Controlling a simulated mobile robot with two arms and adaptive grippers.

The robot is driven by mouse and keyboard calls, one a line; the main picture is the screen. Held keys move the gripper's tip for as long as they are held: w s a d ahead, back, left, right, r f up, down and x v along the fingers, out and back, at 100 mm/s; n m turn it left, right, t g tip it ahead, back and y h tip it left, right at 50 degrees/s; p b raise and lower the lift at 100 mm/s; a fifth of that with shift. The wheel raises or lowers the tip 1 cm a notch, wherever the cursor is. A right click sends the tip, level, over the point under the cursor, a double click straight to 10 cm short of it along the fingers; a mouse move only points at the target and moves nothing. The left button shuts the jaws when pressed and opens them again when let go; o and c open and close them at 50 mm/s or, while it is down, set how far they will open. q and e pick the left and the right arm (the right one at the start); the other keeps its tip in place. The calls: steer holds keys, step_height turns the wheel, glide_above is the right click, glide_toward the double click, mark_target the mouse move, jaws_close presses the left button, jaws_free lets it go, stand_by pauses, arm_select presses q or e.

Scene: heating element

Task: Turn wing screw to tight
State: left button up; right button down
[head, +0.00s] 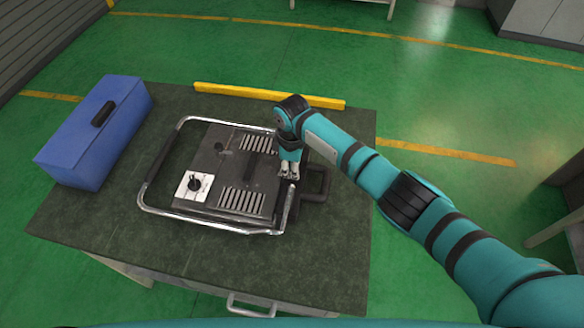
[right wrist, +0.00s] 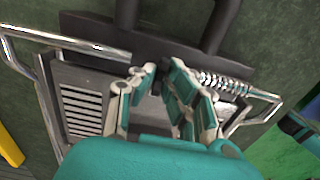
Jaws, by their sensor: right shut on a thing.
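The heating element (head: 205,158) is a dark box with slotted vents inside a bent metal tube frame, lying on the table. My right gripper (head: 289,173) points down at its right edge. In the right wrist view my right gripper (right wrist: 160,77) has its fingers closed around a small dark part, the wing screw (right wrist: 157,82), which is mostly hidden by the fingers. How far the screw is turned cannot be seen. My left gripper is in neither view.
A blue toolbox (head: 85,140) stands at the table's left. A yellow bar (head: 268,95) lies along the back edge. A white panel with a black knob (head: 194,185) is on the unit's left. The table's (head: 330,255) front right is clear. A coiled spring (right wrist: 222,83) lies beside the fingers.

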steer(key=shift+w+r, duration=0.1)
steer(key=c, duration=1.4)
jaws_free()
step_height(320, 180, up, 12)
